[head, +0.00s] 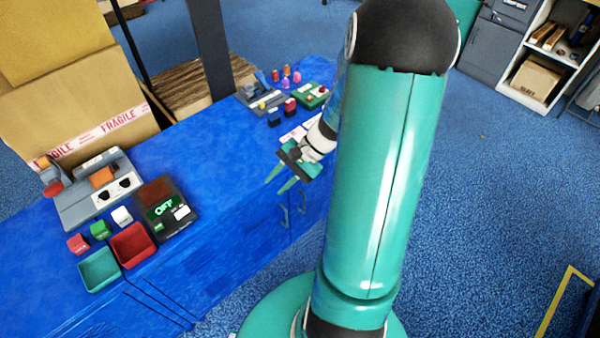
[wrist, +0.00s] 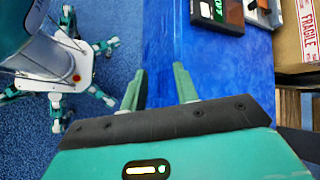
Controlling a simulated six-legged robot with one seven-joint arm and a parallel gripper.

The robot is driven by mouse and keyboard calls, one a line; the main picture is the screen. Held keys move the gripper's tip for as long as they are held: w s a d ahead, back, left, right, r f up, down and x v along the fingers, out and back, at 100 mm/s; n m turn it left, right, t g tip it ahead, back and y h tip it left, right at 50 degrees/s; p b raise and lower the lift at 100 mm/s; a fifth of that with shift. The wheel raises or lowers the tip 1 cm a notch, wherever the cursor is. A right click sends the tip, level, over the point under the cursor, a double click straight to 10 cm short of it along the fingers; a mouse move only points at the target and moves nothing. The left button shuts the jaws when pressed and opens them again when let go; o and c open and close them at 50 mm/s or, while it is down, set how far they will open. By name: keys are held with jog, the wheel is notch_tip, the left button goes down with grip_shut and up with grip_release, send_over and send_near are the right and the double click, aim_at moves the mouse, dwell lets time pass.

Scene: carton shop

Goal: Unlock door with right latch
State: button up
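My gripper (head: 279,185) is open and empty in the head view, above the front edge of the blue bench. In the wrist view my gripper (wrist: 160,86) shows two green fingers spread apart with nothing between them. The bench front has a blue door (head: 242,248) below the top. Two blue curved handles, a left one (head: 284,216) and a right one (head: 301,202), stand close together on the front, below and right of the gripper. No separate latch can be made out; my arm hides part of the front at the right.
A console with an OFF display (head: 164,207), a grey switch panel (head: 75,208), small blocks, a green tray (head: 99,270) and a red tray (head: 133,245) occupy the left bench top. Stamps stand at the far end. A carton (head: 75,110) is behind. Carpet (head: 490,200) at right is mostly clear.

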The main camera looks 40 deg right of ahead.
jog(key=s+d+f+m+t+h, duration=0.35)
jog(key=d+f+m+t, duration=0.5)
jog(key=f+m, duration=0.3)
jog(key=s+d+f+m+t+h, duration=0.2)
jog(key=d+f+m+t+h, duration=0.4)
jog(key=d+f+m, duration=0.45)
jog(key=w+a+f+y, duration=0.1)
jog(key=w+a, duration=0.1)
jog(key=w, duration=1)
jog(key=shift+w+a+f, duration=0.15)
jog(key=shift+w+f, duration=0.2)
jog(key=shift+w, duration=0.05)
jog(key=shift+t, duration=0.25)
grip_shut()
